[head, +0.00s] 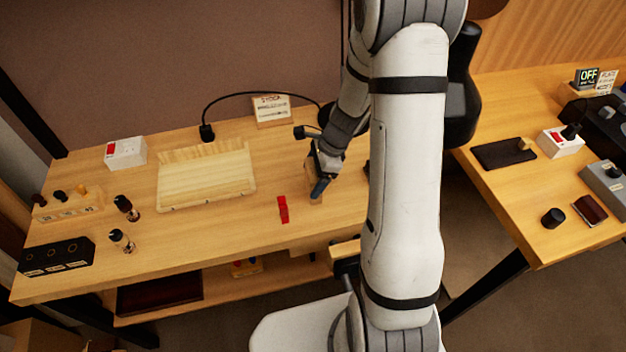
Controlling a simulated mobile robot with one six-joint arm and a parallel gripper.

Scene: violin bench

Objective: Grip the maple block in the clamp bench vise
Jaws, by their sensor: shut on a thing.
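My gripper (320,186) is over the right part of the left bench, pointing down. It is shut on a small tan wooden block, which looks like the maple block (315,198). The block is partly hidden by the fingers, and I cannot tell whether it touches the bench top. The bench vise (345,250), with a light wooden jaw and dark metal below, shows at the bench's front edge. My arm hides its right part. The block is behind the vise and a little to its left, apart from it.
A pale wooden tray (207,205), small bottles (122,240), a black holder (57,256) and a sign card (271,110) are on the bench (220,245). A second bench (505,195) stands right, across a gap.

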